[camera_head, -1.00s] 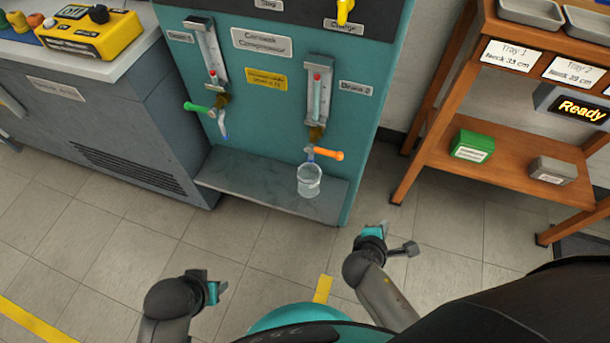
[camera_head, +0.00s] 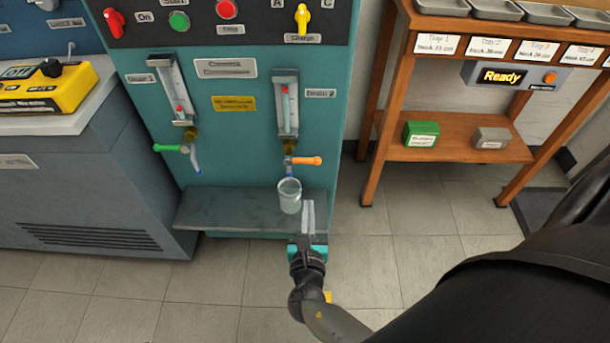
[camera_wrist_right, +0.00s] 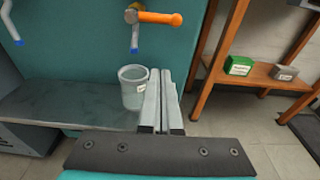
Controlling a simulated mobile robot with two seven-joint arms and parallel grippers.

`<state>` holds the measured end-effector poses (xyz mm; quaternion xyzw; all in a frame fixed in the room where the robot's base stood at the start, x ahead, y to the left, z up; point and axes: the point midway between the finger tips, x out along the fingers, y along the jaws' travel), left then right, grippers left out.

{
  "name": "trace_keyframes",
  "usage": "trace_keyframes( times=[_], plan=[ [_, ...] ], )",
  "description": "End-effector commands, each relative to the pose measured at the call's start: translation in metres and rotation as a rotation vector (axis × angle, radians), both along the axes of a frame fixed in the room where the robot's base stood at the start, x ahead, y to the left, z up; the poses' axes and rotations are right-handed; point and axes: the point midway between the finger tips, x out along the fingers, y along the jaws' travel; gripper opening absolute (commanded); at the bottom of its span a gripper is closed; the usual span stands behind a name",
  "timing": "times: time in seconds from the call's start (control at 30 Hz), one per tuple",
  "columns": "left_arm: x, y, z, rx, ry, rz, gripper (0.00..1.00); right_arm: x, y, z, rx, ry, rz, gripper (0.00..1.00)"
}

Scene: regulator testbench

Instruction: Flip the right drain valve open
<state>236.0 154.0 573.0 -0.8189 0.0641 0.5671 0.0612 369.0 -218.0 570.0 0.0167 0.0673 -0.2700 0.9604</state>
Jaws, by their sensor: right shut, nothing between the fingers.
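The right drain valve has an orange handle (camera_head: 306,160) that points right, level, below the right gauge tube (camera_head: 287,105). In the right wrist view the orange handle (camera_wrist_right: 160,18) is at the top, with a blue-tipped spout (camera_wrist_right: 134,42) under it. A clear beaker (camera_head: 289,195) stands on the shelf below the spout; it also shows in the right wrist view (camera_wrist_right: 132,85). My right gripper (camera_head: 308,215) is shut and empty, in front of the shelf edge, below and apart from the handle. My left gripper is out of view.
The left drain valve has a green handle (camera_head: 168,148) that points left. The grey shelf (camera_head: 235,210) juts out below both valves. A wooden rack (camera_head: 450,150) with trays and boxes stands at the right. A grey cabinet (camera_head: 80,200) stands at the left. The floor between is clear.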

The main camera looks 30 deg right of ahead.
Motion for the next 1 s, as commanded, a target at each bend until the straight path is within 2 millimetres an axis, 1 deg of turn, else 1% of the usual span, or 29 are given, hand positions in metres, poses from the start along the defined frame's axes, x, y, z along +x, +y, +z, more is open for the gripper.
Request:
trace_keyframes(
  times=[0.23, 0.37, 0.43, 0.77, 1.0],
  plan=[
    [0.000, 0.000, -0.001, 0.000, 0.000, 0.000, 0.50, 0.001, -0.001, 0.000, 0.002, -0.001, -0.001, 0.00],
    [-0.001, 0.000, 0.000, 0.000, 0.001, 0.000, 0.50, 0.010, -0.006, -0.002, 0.003, -0.003, -0.003, 0.00],
    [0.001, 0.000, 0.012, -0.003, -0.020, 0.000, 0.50, 0.017, -0.011, -0.004, 0.003, -0.004, -0.003, 0.00],
    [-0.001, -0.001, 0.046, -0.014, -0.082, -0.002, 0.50, 0.065, -0.040, -0.013, 0.003, -0.003, -0.003, 0.00],
    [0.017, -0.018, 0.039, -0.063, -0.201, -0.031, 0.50, 0.082, -0.051, -0.015, 0.004, -0.002, -0.003, 0.00]
  ],
)
